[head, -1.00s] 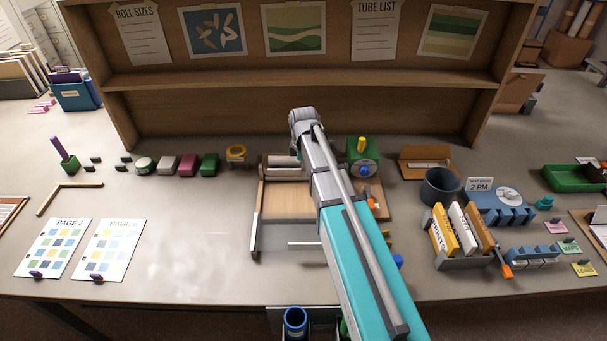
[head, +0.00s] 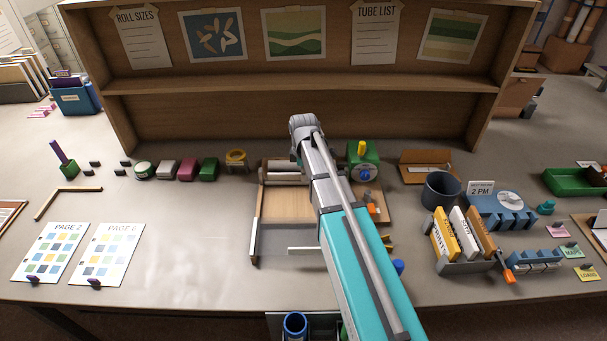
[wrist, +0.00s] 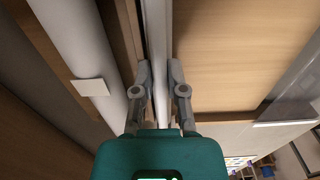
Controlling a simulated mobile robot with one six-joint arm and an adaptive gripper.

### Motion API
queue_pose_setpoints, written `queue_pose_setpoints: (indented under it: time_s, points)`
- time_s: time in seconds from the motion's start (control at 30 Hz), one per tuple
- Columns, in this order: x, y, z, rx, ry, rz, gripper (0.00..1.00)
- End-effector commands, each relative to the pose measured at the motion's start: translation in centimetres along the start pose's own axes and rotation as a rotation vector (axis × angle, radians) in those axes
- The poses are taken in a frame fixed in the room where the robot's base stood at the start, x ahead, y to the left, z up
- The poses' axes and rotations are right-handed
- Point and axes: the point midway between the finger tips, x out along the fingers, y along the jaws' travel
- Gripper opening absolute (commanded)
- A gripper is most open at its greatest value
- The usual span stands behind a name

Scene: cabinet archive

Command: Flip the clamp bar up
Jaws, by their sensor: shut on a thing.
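The clamp bar (wrist: 158,25) is a narrow grey bar, running lengthwise between my fingers in the wrist view. My gripper (wrist: 161,68) is shut on it, with one finger on each side. In the wrist view a pale roll (wrist: 82,45) lies left of the bar and a wooden board (wrist: 240,55) lies right of it. In the head view the wooden board (head: 286,205) lies on the desk, with the roll at its back edge. My arm covers the board's right part, and my fingers are hidden there.
A green device (head: 362,155) with a yellow knob stands right of my arm. Small rolls and a tape ring (head: 236,160) stand to the left. A dark cup (head: 441,190) and a file holder (head: 465,265) stand to the right. A wooden shelf (head: 290,120) rises behind.

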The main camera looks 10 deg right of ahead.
Motion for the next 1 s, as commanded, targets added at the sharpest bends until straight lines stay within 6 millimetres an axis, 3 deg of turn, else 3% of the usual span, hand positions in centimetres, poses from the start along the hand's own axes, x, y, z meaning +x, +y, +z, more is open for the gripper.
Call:
queue_pose_setpoints:
  time_s: [0.27,0.67,1.0]
  points:
    - [-0.3,0.0,0.0,0.0,0.0,0.0,0.0]
    - [-3.2,0.0,0.0,0.0,0.0,0.001,0.0]
    - [-3.4,0.1,0.0,0.0,0.0,0.002,0.0]
